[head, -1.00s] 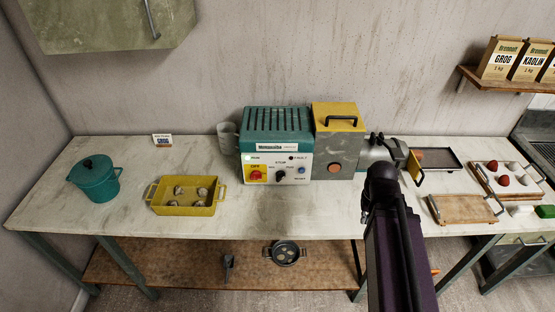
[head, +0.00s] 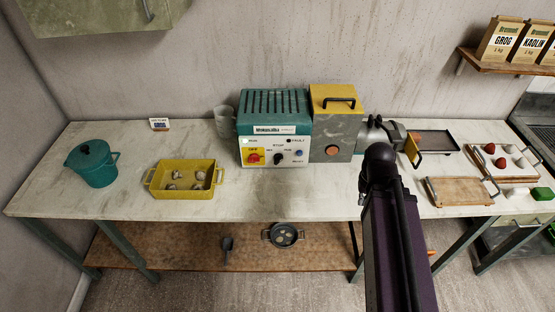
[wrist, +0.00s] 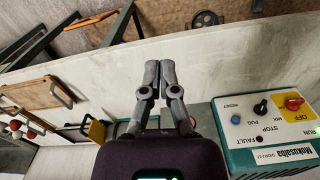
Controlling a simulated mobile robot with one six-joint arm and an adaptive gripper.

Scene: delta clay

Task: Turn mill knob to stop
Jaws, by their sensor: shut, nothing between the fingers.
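The mill (head: 273,112) is a teal and white machine with a yellow-topped grey housing on its right, standing at the back of the bench. Its black knob (head: 278,158) sits mid-panel below the word STOP, and also shows in the wrist view (wrist: 261,106) with STOP, MIX and PUG around it. I cannot tell which label it points to. A red switch (head: 253,158) on a yellow OFF plate is beside it.
A blue reset button (wrist: 235,119) is near the knob. A teal pot (head: 92,164) and yellow tray (head: 180,190) stand on the left of the bench. A wooden board (head: 459,190) and a tray of balls (head: 502,163) lie on the right. The bench front before the mill is clear.

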